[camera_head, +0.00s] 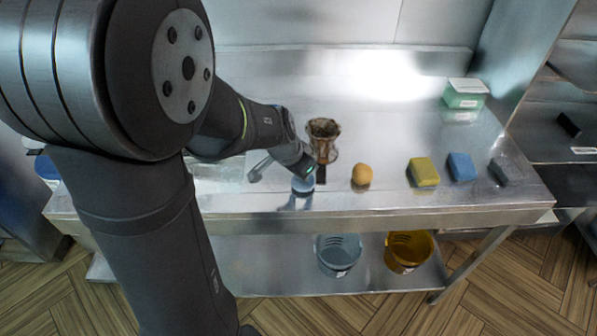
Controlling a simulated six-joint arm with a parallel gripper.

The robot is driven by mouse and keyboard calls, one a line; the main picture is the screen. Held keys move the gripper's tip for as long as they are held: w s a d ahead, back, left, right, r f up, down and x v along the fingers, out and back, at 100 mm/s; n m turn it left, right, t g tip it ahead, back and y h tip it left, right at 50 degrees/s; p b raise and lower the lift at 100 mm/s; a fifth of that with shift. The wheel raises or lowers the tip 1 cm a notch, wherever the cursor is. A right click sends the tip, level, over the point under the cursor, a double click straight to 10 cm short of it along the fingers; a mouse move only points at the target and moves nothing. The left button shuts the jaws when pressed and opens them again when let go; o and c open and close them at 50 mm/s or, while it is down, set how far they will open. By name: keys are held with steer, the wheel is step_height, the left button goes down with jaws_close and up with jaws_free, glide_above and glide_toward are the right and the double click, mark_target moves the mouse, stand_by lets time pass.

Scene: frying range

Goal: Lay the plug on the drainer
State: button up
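My gripper (303,190) is low over the steel worktop, just left of a brown, dark-mouthed cone-shaped vessel (323,128). A pale blue round part shows at the end of my arm, but I cannot tell whether it belongs to the gripper or is a separate thing. The fingers are too small and merged with reflections to show whether they are open or hold anything. I cannot identify the plug or the drainer with certainty. A small grey angled object (259,167) lies left of the gripper, partly behind my arm.
On the worktop (390,135) stand an orange rounded object (362,174), a yellow block (424,171), a blue block (461,166), a dark grey block (501,171) and a green-and-white box (465,94). Blue (338,254) and yellow (407,252) buckets stand below. My arm hides the left side.

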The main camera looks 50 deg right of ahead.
steer(key=shift+f, duration=0.4)
steer(key=shift+f, duration=0.1)
steer(key=o, duration=1)
steer(key=v, duration=1.2)
steer(key=x, duration=1.2)
